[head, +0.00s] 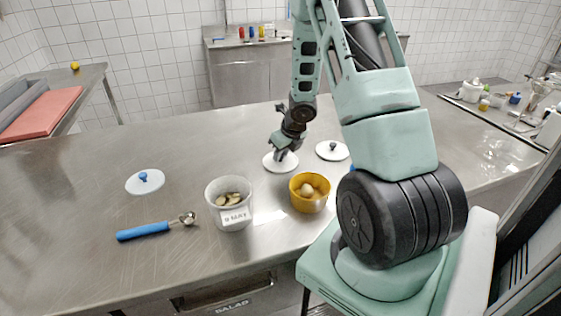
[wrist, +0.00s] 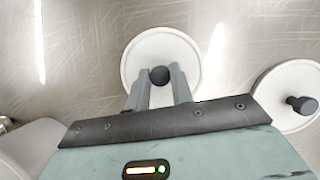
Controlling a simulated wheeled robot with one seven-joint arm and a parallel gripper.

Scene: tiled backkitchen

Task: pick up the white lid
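A round white lid (head: 281,166) with a dark round knob lies on the steel counter. In the wrist view this lid (wrist: 135,62) is straight ahead, with its knob (wrist: 160,75) between my fingertips. My gripper (head: 282,153) points down at this lid from above; in the wrist view my gripper's fingers (wrist: 159,80) stand on either side of the knob with little gap. I cannot tell whether they touch it. A second white lid (head: 332,151) with a dark knob lies to the right, also in the wrist view (wrist: 278,98). Another pale lid (head: 146,185) with a blue knob lies at the left.
A white labelled tub (head: 213,205) with sliced food and an orange bowl (head: 310,206) with round pale pieces stand in front of my gripper. A blue-handled scoop (head: 145,231) lies at the front left.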

